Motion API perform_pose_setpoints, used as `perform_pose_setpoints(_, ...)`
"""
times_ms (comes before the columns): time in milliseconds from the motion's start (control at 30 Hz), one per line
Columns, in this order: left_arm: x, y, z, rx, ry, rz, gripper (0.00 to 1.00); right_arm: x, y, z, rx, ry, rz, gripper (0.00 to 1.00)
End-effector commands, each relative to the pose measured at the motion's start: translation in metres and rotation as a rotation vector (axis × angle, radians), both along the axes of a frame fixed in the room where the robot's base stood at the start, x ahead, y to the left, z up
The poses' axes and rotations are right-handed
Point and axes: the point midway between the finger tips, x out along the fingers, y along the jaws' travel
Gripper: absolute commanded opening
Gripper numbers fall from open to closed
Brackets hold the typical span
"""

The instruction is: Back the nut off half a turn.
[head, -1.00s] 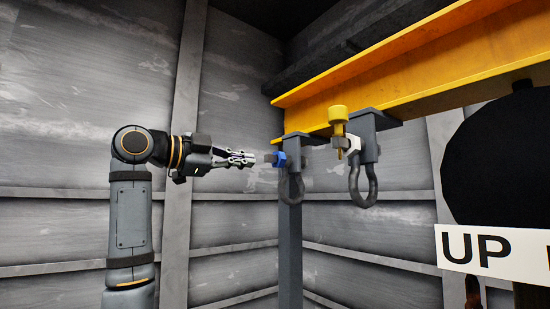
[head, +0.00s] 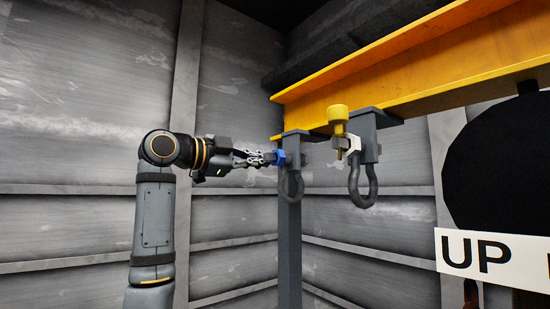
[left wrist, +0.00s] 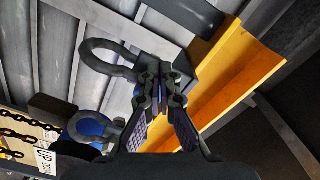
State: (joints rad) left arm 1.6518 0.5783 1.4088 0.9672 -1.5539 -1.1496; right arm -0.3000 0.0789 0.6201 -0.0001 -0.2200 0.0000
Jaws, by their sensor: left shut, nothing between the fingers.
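The blue nut (head: 280,158) sits at the left side of the first grey shackle bracket (head: 292,142), under the yellow beam's end. My left gripper (head: 270,158) comes in from the left with its fingertips right at the nut. Its fingers are shut with nothing held between them; I cannot tell whether they touch the nut. In the left wrist view the fingers (left wrist: 160,82) point at the bracket and hide most of the nut. The grey shackle (head: 291,187) hangs below the bracket. My right gripper is not in view.
The yellow beam (head: 390,75) runs overhead. A second shackle (head: 362,188) hangs to the right, with a yellow-headed pin (head: 338,113) and a white piece (head: 352,146) beside it. A grey post (head: 290,250) stands behind. An "UP" sign (head: 485,255) and a dark round shape are at right.

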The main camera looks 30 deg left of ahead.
Motion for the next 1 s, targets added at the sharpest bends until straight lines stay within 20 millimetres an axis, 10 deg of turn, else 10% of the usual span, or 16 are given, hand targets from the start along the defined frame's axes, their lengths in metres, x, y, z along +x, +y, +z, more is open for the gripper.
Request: perform_pose_setpoints(1000,-0.005,-0.011,0.001,0.001,-0.004,-0.006,0.0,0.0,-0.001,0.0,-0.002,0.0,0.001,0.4)
